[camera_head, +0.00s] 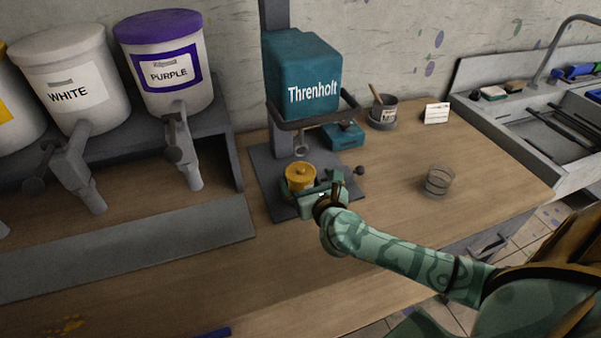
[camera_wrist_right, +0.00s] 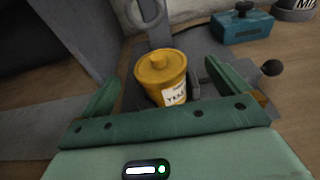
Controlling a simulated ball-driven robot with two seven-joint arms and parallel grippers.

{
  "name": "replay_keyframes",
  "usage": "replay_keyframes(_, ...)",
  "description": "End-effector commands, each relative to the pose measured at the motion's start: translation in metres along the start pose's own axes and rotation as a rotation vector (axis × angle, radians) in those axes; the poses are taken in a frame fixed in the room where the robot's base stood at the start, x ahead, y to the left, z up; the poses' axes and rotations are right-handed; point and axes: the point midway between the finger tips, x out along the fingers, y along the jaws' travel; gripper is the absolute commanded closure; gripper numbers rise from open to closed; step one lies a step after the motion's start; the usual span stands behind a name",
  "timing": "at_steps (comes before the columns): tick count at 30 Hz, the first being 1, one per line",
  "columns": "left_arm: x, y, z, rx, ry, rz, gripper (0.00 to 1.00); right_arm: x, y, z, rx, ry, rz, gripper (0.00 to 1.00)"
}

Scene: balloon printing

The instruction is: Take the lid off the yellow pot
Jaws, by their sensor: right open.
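The yellow pot (camera_head: 300,180) stands upright on the base of the teal machine, with its lid on. The lid (camera_wrist_right: 161,64) is yellow with a small round knob, and a white label (camera_wrist_right: 174,96) shows on the pot's front in the right wrist view. My right gripper (camera_head: 326,189) is just in front of the pot. In the right wrist view its fingers (camera_wrist_right: 170,90) are spread wide, one on each side of the pot, and nothing is held. My left gripper is in neither view.
The teal machine (camera_head: 303,75) labelled Threnholt rises behind the pot, with a ring hanging above it. A teal block (camera_head: 343,136) and a dark ball knob (camera_head: 358,170) are close by. Bare counter (camera_head: 400,160) lies between.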

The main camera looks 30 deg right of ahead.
Motion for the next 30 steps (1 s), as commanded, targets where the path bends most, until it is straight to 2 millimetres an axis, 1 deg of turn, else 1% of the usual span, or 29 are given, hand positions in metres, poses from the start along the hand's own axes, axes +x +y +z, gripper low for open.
replay_keyframes(1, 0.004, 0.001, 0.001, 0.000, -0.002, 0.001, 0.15, 0.010, 0.001, -0.002, -0.001, -0.002, -0.001, 0.00)
replay_keyframes(3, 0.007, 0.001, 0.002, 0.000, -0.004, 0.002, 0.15, 0.022, 0.001, -0.003, 0.000, -0.002, -0.001, 0.00)
replay_keyframes(6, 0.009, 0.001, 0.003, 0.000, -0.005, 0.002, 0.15, 0.033, 0.001, -0.003, 0.000, 0.000, -0.001, 0.00)
replay_keyframes(9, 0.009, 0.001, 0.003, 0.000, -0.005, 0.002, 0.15, 0.036, 0.002, -0.002, 0.000, 0.000, 0.001, 0.00)
replay_keyframes(14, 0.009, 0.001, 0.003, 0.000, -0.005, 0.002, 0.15, 0.036, 0.001, -0.001, 0.000, 0.000, 0.001, 0.00)
replay_keyframes(17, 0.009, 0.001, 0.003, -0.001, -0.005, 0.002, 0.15, 0.036, 0.001, -0.001, 0.000, 0.000, 0.000, 0.25)
replay_keyframes(18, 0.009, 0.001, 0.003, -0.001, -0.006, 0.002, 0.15, 0.036, 0.001, -0.001, 0.000, 0.000, 0.000, 0.36)
replay_keyframes(19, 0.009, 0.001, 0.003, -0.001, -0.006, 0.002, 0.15, 0.036, 0.001, -0.001, 0.000, 0.000, 0.000, 0.44)
replay_keyframes(20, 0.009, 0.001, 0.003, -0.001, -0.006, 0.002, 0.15, 0.036, 0.001, -0.001, 0.000, 0.000, 0.000, 0.47)
replay_keyframes(30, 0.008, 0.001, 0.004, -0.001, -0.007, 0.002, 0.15, 0.036, 0.001, -0.001, 0.000, 0.000, 0.000, 0.48)
